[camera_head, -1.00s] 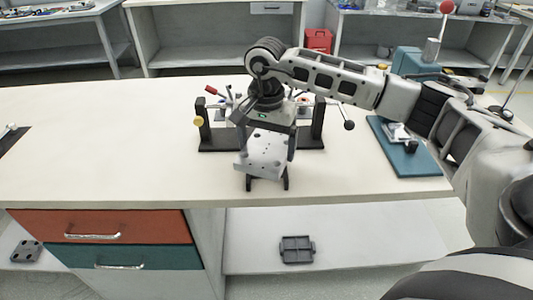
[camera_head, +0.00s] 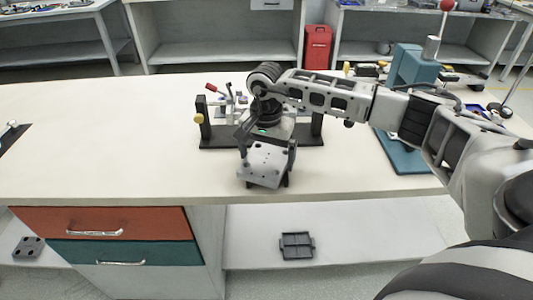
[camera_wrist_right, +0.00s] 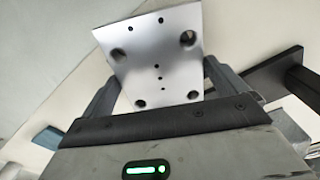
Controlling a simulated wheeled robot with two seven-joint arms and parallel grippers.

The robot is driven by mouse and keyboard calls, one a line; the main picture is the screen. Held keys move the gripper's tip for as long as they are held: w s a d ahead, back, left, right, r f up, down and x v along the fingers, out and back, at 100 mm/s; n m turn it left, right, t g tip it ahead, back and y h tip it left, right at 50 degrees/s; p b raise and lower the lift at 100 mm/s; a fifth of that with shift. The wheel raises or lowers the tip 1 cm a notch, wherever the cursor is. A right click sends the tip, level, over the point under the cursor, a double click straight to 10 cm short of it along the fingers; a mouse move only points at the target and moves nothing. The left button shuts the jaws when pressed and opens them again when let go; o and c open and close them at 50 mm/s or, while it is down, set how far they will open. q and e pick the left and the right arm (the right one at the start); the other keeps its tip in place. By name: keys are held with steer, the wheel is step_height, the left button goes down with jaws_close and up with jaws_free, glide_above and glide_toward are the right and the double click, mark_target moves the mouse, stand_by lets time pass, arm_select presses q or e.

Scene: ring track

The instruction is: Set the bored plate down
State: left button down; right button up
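The bored plate (camera_head: 265,165) is a light grey metal block with several holes. It is in my right gripper (camera_head: 267,158), over the front part of the pale bench (camera_head: 110,150). In the right wrist view the plate (camera_wrist_right: 155,60) sits between the two fingers of the right gripper (camera_wrist_right: 163,85), its holed face toward the camera. The fingers are at its two sides, and the plate looks tilted in the head view. I cannot tell whether its lower edge touches the bench. My left gripper is not in view.
A black fixture (camera_head: 218,134) with uprights stands just behind the plate. A blue-green press-like stand (camera_head: 405,155) is on the right. The bench left of the plate is clear. Below are a red drawer (camera_head: 100,221) and a shelf with a grey tray (camera_head: 297,245).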

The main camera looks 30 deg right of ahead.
mark_target(266, 158)
step_height(266, 158, up, 12)
steer(key=s+a+f+m+g+y, duration=0.1)
steer(key=s+a+f+y, duration=0.15)
steer(key=a, duration=0.45)
steer(key=s+a+f+m+y, duration=0.1)
steer(key=s+a+f+y, duration=0.1)
steer(key=a+y, duration=0.35)
steer(key=s+a+f+m+g+y, duration=0.1)
steer(key=s+a+f+y, duration=0.1)
steer(key=a, duration=0.7)
steer(key=s+a+r+m+t+y, duration=0.2)
steer(key=a+r+m+t+y, duration=0.55)
steer(key=m, duration=0.75)
steer(key=w+d+f+m+t+h, duration=0.1)
steer(key=d+f+m+t+h, duration=0.4)
steer(key=m, duration=0.9)
steer(key=w+d+f+m+t+h, duration=0.1)
steer(key=d+f+m+t+h, duration=0.15)
steer(key=f+m+t, duration=0.7)
steer(key=s+d+f+m+g+h, duration=0.3)
steer(key=s+f+m+g, duration=0.1)
steer(key=m, duration=0.4)
steer(key=s+d+f+m+g+h, duration=0.3)
steer(key=s+f+m+g, duration=0.2)
steer(key=s+f+m, duration=0.2)
steer(key=shift+s+f+m+h+b, duration=0.15)
steer(key=shift+s+m+h+b, duration=0.35)
steer(key=shift+m, duration=0.65)
